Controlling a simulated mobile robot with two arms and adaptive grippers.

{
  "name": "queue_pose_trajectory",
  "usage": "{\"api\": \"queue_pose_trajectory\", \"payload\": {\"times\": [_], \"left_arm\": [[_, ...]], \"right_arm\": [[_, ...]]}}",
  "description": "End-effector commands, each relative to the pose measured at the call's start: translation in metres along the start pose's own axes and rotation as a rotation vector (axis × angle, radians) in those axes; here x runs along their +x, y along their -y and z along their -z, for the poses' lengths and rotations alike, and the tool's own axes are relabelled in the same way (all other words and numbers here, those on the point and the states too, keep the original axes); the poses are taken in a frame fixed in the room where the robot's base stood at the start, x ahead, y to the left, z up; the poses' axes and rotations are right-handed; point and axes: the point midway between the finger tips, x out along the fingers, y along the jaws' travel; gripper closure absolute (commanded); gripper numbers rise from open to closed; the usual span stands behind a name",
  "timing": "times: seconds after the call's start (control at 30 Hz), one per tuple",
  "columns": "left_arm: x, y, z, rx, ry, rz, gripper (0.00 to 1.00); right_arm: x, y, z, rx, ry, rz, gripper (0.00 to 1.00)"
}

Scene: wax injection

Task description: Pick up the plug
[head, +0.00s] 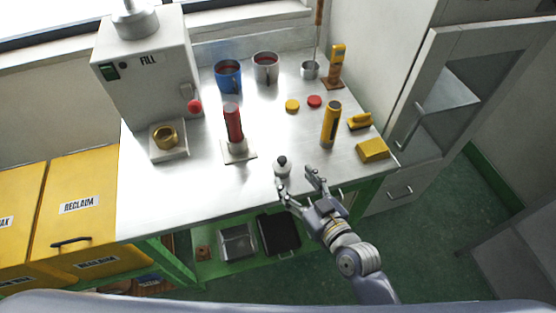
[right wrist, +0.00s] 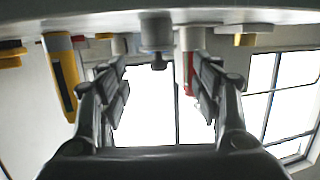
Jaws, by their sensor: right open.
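The plug (head: 282,166) looks like a small pale round piece with a dark knob. It stands upright near the front edge of the metal table (head: 200,195). In the right wrist view, which is upside down, the plug (right wrist: 157,36) hangs from the table surface, between and beyond the fingers. My right gripper (head: 297,180) is open and empty just in front of the plug, at the table's front edge. The gripper's fingers also show in the right wrist view (right wrist: 158,75), apart on both sides of the plug. My left gripper is not in view.
A red cylinder (head: 234,122) on a plate stands behind left of the plug. A yellow-and-black cylinder (head: 330,124) and yellow blocks (head: 373,150) stand to the right. The FILL machine (head: 150,75), a blue mug (head: 228,76) and a grey mug (head: 266,68) are farther back.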

Motion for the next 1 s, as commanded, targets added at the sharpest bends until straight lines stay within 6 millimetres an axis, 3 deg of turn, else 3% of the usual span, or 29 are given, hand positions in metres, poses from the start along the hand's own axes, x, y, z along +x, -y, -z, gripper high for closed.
{"api": "queue_pose_trajectory", "payload": {"times": [0.2, 0.37, 0.63, 0.97, 1.0], "left_arm": [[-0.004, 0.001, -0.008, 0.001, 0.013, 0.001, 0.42], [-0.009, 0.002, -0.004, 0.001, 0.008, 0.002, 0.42], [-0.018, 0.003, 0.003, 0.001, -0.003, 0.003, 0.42], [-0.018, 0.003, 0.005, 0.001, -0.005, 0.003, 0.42], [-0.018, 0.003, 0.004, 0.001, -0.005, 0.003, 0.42]], "right_arm": [[0.028, -0.001, 0.001, 0.0, 0.0, -0.001, 0.41], [0.039, -0.001, 0.004, 0.0, 0.0, -0.001, 0.41], [0.075, -0.002, 0.005, 0.0, 0.0, -0.002, 0.41], [0.083, -0.001, 0.004, -0.001, 0.001, -0.001, 0.41], [0.083, -0.001, 0.004, -0.001, 0.001, -0.001, 0.45]]}}
